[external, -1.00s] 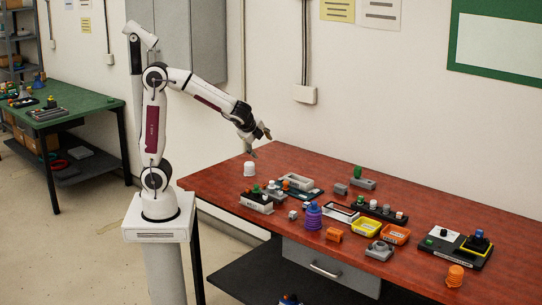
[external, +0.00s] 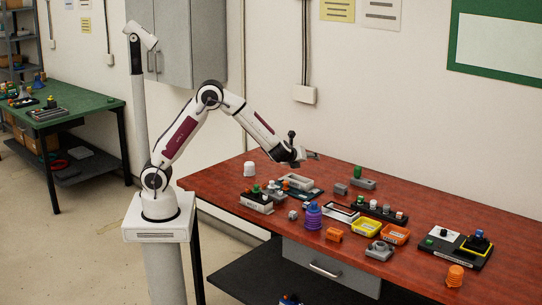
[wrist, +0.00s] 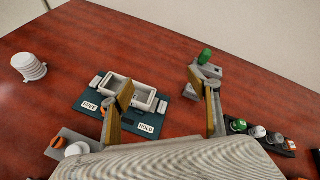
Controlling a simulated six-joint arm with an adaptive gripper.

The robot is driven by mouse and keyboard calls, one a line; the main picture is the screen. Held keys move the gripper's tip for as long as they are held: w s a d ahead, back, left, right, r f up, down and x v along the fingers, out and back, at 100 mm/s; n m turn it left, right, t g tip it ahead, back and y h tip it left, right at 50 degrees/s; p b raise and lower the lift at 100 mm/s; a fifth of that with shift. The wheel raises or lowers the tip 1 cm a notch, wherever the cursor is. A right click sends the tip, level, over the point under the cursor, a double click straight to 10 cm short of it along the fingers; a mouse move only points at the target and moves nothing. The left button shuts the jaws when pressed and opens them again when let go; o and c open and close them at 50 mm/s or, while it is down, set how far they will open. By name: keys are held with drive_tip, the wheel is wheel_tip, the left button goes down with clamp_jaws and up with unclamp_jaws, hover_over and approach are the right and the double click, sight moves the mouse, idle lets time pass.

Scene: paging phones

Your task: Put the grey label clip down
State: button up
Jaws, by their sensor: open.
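My gripper (external: 312,155) is open above the back part of the red table. In the wrist view its two tan fingers (wrist: 160,80) are wide apart with nothing seen between them. I cannot tell for sure which piece is the grey label clip. A small grey block (external: 341,188) lies on the table below the gripper. A dark board (wrist: 125,123) with FREE and HOLD labels lies beyond the left finger and carries a pale grey open tray (wrist: 117,84), partly hidden by that finger. Small grey blocks sit at the tray's ends.
A grey piece with a green knob (wrist: 206,58) stands by the right finger; it also shows in the external view (external: 363,182). A white ribbed cap (wrist: 28,66) stands at left. A black strip of knobs (external: 380,211), yellow (external: 366,227) and orange trays (external: 395,234) crowd the middle. The far table strip is clear.

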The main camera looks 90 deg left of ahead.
sight(339, 187)
drive_tip(key=w+d+f+m+t, duration=0.1)
drive_tip(key=w+f+m, duration=0.1)
drive_tip(key=w+f, duration=0.1)
drive_tip(key=w+d+f+m+t, duration=0.1)
drive_tip(key=w+f+m, duration=0.2)
drive_tip(key=f, duration=0.2)
drive_tip(key=w+d+f+m+t+h, duration=0.1)
drive_tip(key=w+f+m, duration=0.1)
drive_tip(key=w+f, duration=0.2)
drive_tip(key=shift+d+m, duration=0.3)
drive_tip(key=shift+m, duration=0.1)
drive_tip(key=shift+a, duration=0.1)
drive_tip(key=shift+x, duration=0.9)
drive_tip(key=shift+w+a+f, duration=0.1)
drive_tip(key=shift+w+a, duration=0.05)
drive_tip(key=shift+w, duration=0.15)
drive_tip(key=shift+w+a+f, duration=0.15)
drive_tip(key=shift+w+a, duration=0.25)
drive_tip(key=shift+w, duration=0.2)
drive_tip(key=shift+w+a+f, duration=0.1)
drive_tip(key=shift+w+a, duration=0.3)
drive_tip(key=shift+w, duration=0.25)
drive_tip(key=shift+x, duration=1.15)
